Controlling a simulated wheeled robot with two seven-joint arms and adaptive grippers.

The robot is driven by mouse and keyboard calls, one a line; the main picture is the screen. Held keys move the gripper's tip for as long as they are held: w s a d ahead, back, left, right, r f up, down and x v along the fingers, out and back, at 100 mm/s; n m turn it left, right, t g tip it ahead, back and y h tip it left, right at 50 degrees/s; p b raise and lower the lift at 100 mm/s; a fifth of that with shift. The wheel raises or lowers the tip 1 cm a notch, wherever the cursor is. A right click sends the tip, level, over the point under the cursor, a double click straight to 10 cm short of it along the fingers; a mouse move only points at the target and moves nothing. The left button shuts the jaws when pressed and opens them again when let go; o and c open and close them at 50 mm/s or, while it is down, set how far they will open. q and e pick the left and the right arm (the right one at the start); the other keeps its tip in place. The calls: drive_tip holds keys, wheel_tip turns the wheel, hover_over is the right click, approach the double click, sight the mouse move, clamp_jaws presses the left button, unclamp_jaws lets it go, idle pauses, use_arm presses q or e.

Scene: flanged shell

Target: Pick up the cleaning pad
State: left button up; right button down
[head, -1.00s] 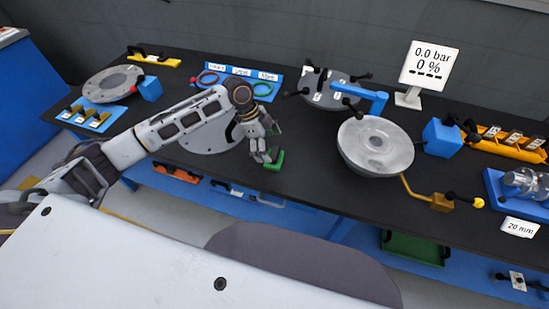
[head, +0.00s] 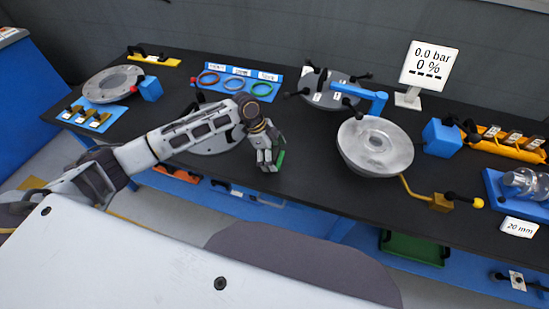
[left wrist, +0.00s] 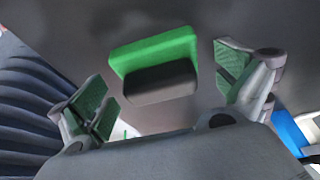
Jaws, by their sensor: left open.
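The cleaning pad, a green piece with a dark grey block on it, lies on the black bench top. It shows in the left wrist view (left wrist: 150,52) between my open fingers and apart from both. In the head view only a green sliver of the pad (head: 281,159) shows beside my left gripper (head: 270,163), which hides the rest. My left gripper, also in the left wrist view (left wrist: 168,88), points down over the pad with its green-lined fingers spread and nothing held. My right gripper is not in view.
A round metal shell (head: 362,158) stands to the right on the bench. A grey disc (head: 212,144) lies partly behind my left arm. A blue ring tray (head: 238,72) and a black-handled lid (head: 322,82) are behind.

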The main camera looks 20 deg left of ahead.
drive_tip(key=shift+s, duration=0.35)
